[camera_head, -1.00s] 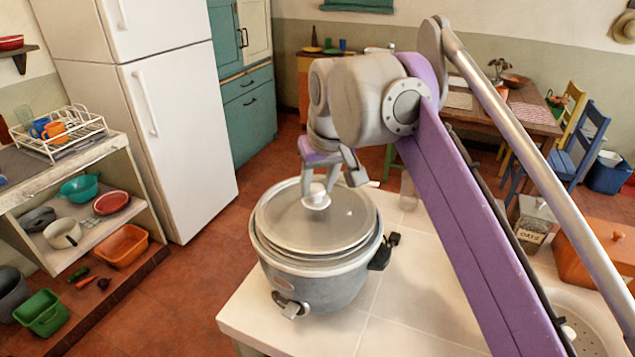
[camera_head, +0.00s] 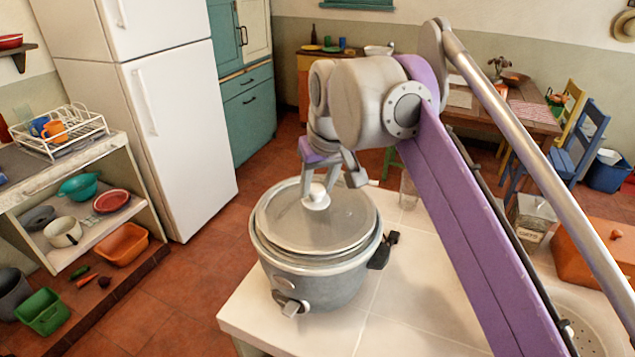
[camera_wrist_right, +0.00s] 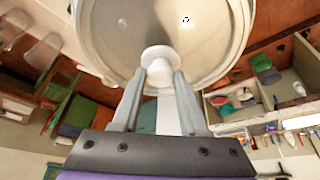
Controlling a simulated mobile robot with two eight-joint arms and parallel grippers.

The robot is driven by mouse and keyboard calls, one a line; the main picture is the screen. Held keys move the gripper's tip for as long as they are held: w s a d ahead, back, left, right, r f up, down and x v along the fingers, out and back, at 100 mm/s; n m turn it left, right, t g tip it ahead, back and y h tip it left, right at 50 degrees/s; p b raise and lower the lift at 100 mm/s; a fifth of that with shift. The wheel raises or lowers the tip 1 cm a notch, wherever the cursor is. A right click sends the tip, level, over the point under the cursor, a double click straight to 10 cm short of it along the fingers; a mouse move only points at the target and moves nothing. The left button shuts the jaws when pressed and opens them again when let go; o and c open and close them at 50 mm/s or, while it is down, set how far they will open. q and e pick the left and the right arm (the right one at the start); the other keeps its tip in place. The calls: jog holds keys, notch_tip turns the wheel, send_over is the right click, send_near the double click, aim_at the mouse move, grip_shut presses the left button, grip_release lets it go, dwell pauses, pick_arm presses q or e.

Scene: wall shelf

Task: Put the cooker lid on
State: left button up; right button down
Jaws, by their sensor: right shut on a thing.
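The grey cooker (camera_head: 325,283) stands on the white tiled counter, with its switch facing front. The round grey lid (camera_head: 345,222) lies over the cooker's top and looks about level; whether it is fully seated I cannot tell. My right gripper (camera_head: 318,190) is above the lid, shut on its white knob (camera_head: 316,200). In the right wrist view the gripper (camera_wrist_right: 160,85) has its two fingers on either side of the knob (camera_wrist_right: 158,58), and the lid (camera_wrist_right: 165,25) fills the top. My left gripper is not in view.
The white counter (camera_head: 410,290) is clear in front and right of the cooker. A glass (camera_head: 409,190), a labelled jar (camera_head: 532,218) and an orange-brown box (camera_head: 600,255) stand further right.

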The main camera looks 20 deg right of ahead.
jog(key=shift+p, duration=0.3)
dwell(0.4)
jog(key=shift+f, duration=0.4)
dwell(0.9)
jog(key=shift+c, duration=1.8)
grip_release()
jog(key=p+v, duration=0.1)
jog(key=v, duration=0.9)
jog(key=shift+r+p, duration=0.35)
jog(key=shift+r, duration=0.05)
jog(key=shift+s, duration=0.15)
